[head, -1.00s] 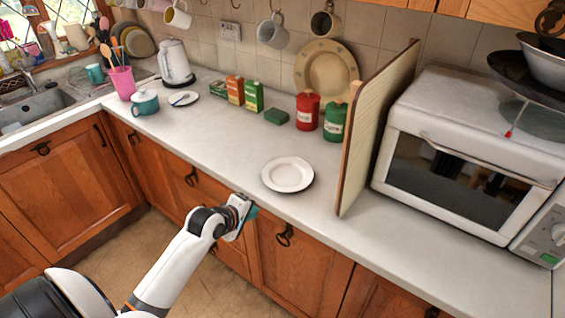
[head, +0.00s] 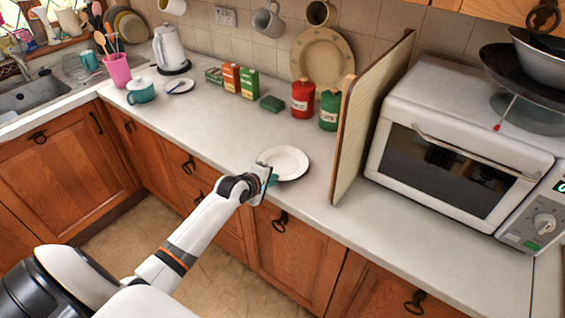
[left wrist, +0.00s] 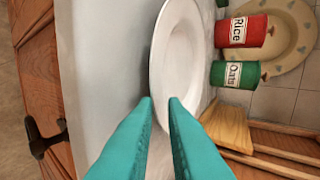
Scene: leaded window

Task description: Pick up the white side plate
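The white side plate (head: 288,160) lies flat on the worktop near its front edge, left of the wooden board. My left gripper (head: 270,180) is at the plate's near left rim in the head view and covers a little of it. In the left wrist view, its two teal fingers (left wrist: 160,100) are apart with a gap between them. The near rim of the plate (left wrist: 180,50) shows at and beyond the fingertips. I cannot tell whether they touch it. My right gripper is not in view.
An upright wooden board (head: 365,125) stands right of the plate, with a white microwave (head: 450,150) beyond it. Red (head: 303,98) and green (head: 329,110) canisters stand behind the plate. The worktop (head: 215,135) left of the plate is clear.

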